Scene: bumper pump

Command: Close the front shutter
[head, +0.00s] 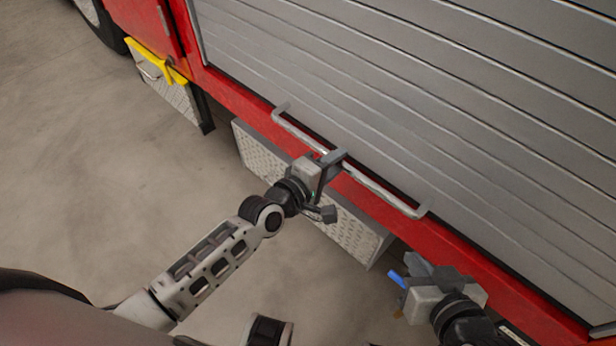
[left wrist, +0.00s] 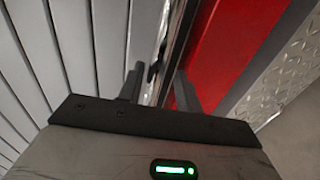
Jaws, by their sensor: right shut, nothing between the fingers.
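The front shutter (head: 420,90) is a wall of grey slats in a red truck body, down along the red sill in the head view. A pale bar handle (head: 380,193) runs along its bottom edge. My left gripper (head: 333,162) is at the middle of this handle, with its fingers about the bar. The left wrist view shows the two fingers (left wrist: 158,90) apart, on either side of the shutter's lower edge; whether they press on the bar is not clear. My right gripper (head: 403,280) is shut and empty, below the sill at the lower right, apart from the handle.
The red sill (head: 240,103) runs diagonally under the shutter. Metal tread-plate boxes (head: 262,155) hang below it, near my left wrist. A yellow piece (head: 158,62) and a wheel (head: 100,22) are at the upper left. The concrete floor (head: 100,170) at left is clear.

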